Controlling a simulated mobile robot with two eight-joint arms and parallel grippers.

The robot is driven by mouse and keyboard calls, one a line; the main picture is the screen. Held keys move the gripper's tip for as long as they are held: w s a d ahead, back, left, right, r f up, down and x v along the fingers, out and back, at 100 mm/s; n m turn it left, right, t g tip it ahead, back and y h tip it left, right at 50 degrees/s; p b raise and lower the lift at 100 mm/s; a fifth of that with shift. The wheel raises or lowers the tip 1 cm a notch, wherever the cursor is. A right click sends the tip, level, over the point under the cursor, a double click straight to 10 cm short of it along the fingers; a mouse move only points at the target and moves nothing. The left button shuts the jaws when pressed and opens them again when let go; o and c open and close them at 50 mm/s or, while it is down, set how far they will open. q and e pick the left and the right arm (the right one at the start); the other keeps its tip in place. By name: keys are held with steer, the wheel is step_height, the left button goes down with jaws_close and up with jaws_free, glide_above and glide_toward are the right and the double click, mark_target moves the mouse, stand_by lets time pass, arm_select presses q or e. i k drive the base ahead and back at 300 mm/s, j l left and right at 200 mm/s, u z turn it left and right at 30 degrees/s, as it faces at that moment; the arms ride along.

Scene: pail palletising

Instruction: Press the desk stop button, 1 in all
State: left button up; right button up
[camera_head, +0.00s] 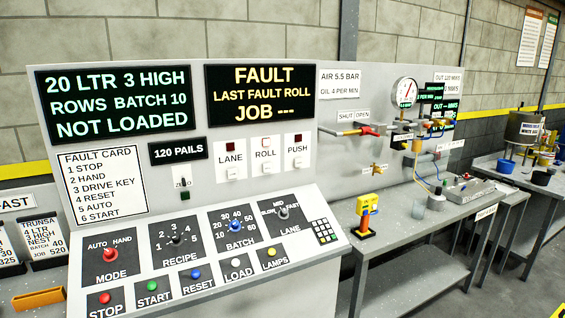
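The desk stop button (104,298) is a red round button above the label STOP, at the lower left of the sloped control desk (215,268) in the head view. Green START (152,285), blue RESET (196,274), white LOAD (236,262) and yellow LAMPS (272,252) buttons run to its right. A red MODE knob (110,254) sits above it. Whether the stop button is pressed in cannot be told. Neither of my grippers is in the view.
A fault card (101,181) and a lit screen reading FAULT (261,89) are on the upright panel. A yellow device (366,213) stands on the grey bench (400,232) to the right. An orange bracket (39,299) lies left of the desk.

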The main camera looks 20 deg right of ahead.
mark_target(105, 298)
steer(key=i+l+z, duration=0.4)
steer(key=i+l, duration=0.5)
